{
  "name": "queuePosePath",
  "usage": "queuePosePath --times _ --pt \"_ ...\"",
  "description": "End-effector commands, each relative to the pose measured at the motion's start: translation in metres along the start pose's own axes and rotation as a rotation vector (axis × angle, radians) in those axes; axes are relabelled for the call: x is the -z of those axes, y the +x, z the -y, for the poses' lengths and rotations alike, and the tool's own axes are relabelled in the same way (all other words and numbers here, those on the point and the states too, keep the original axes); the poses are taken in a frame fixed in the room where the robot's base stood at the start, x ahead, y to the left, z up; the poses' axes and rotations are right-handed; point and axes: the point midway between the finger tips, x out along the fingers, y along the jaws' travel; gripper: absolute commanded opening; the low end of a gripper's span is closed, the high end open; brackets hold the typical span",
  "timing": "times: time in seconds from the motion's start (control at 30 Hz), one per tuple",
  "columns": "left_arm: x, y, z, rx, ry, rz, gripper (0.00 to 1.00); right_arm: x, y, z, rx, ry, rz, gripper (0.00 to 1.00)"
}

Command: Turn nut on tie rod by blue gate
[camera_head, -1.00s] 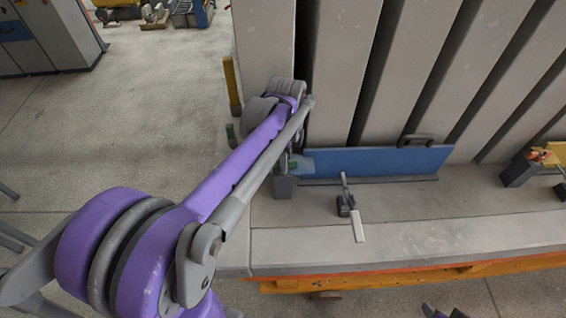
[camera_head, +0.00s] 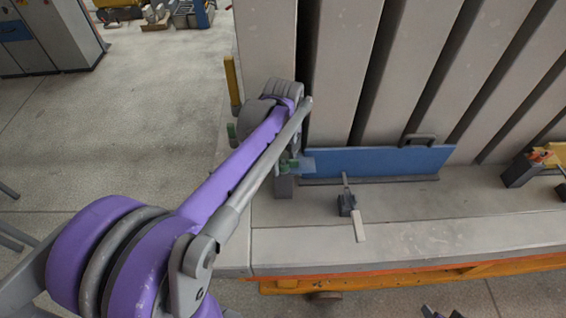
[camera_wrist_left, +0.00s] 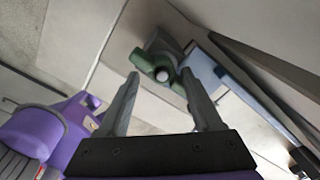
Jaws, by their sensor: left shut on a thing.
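The blue gate (camera_head: 380,161) stands upright on the mould bed at the foot of the grey concrete panels. The green nut (camera_wrist_left: 150,62) has wings and sits around the pale round end of the tie rod (camera_wrist_left: 162,76). Green also shows beside the gate's left end in the head view (camera_head: 293,164). My left gripper (camera_wrist_left: 160,76) has a finger on each side of the nut and is shut on it. In the head view my purple arm hides most of that gripper. Dark tips at the bottom edge (camera_head: 442,313) may be my right gripper, mostly cut off.
A small clamp with a handle (camera_head: 347,205) stands on the bed (camera_head: 400,235) before the gate. A yellow post (camera_head: 233,80) stands at the left edge. An orange beam (camera_head: 420,275) runs below the bed. Open floor lies left.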

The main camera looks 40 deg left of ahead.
Motion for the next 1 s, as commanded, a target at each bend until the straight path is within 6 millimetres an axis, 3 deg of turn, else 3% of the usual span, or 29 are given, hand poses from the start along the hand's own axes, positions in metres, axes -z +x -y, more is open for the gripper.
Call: queuePosePath --times 0.33,0.6,1.0 --pt "0.0017 -0.0028 -0.0017 -0.02 0.075 -0.002 0.0 0.0002 -0.0002 0.0 0.0 0.0 0.0 0.5" --pt "0.0016 -0.0039 -0.0006 -0.018 0.337 -0.007 0.04 -0.001 0.0008 0.0 0.0 0.0 0.001 0.5" --pt "0.0012 -0.0048 0.0011 -0.013 0.424 -0.013 0.03 -0.0007 0.0005 0.0 0.0 0.0 0.001 0.5"
